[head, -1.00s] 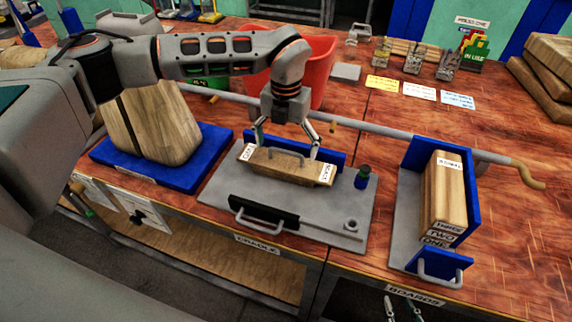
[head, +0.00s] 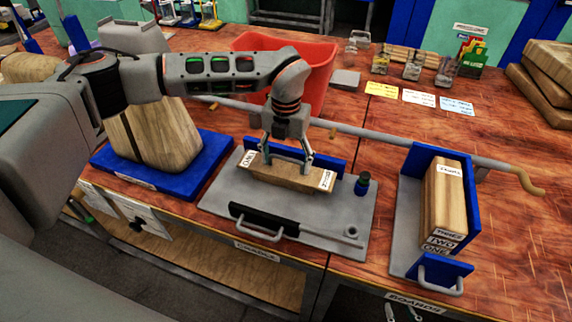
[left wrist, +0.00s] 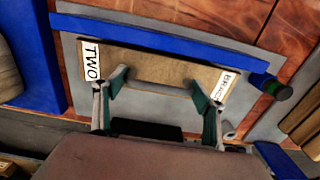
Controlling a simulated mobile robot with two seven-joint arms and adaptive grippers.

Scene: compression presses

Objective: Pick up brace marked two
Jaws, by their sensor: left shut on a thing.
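The brace marked two (head: 290,180) is a wooden block with white end labels, lying in the grey cradle plate (head: 228,188) against its blue back wall. The left wrist view also shows the brace (left wrist: 160,67), with "TWO" on its left label and "BRACE" on its right.
A blue-walled holder (head: 483,205) with upright boards (head: 445,200) stands at the right. A large wooden block on a blue base (head: 215,150) stands at the left. A red bin (head: 318,75) and a long grey bar (head: 390,133) lie behind the cradle.

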